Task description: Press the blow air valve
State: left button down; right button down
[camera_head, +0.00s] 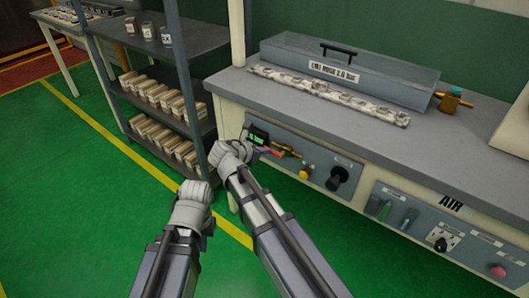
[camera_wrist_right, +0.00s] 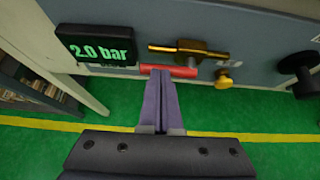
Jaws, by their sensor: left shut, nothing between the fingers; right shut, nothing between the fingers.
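The front panel under the bench carries a brass valve (camera_wrist_right: 190,50) with a red bar (camera_wrist_right: 183,71) below it. No readable label names the blow air valve. The red bar also shows in the head view (camera_head: 271,151). My right gripper (camera_wrist_right: 159,72) is shut and empty, its tips overlapping the red bar's left part in the wrist view; contact cannot be told. In the head view my right gripper (camera_head: 232,153) is at the panel's left end. My left gripper (camera_head: 192,192) is shut and empty, lower left, away from the panel.
A display (camera_wrist_right: 97,44) reading 2.0 bar sits left of the valve. A yellow knob (camera_wrist_right: 224,79) and black knob (camera_wrist_right: 304,72) are to its right. A panel marked AIR (camera_head: 440,222) is further right. A shelf rack (camera_head: 165,90) stands left. The green floor is open.

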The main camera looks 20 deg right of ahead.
jog(key=shift+w+a+f+n+h+b, duration=0.1)
jog(key=shift+w+f+n+h+b, duration=0.05)
jog(key=shift+f+n+h+b, duration=0.2)
dwell(0.3)
jog(key=f+n+g+h+b, duration=0.1)
jog(key=b, duration=0.1)
jog(key=f+n+g+h+b, duration=0.1)
jog(key=f+b, duration=0.1)
jog(key=b, duration=0.1)
jog(key=s+f+n+g+h+b, duration=0.1)
jog(key=b, duration=0.1)
jog(key=shift+d+f+n+b, duration=0.25)
jog(key=shift+d+f+b, duration=0.05)
jog(key=shift+d+f, duration=0.1)
dwell(0.5)
jog(key=shift+r, duration=0.1)
jog(key=shift+r+p, duration=0.65)
jog(key=shift+p, duration=0.15)
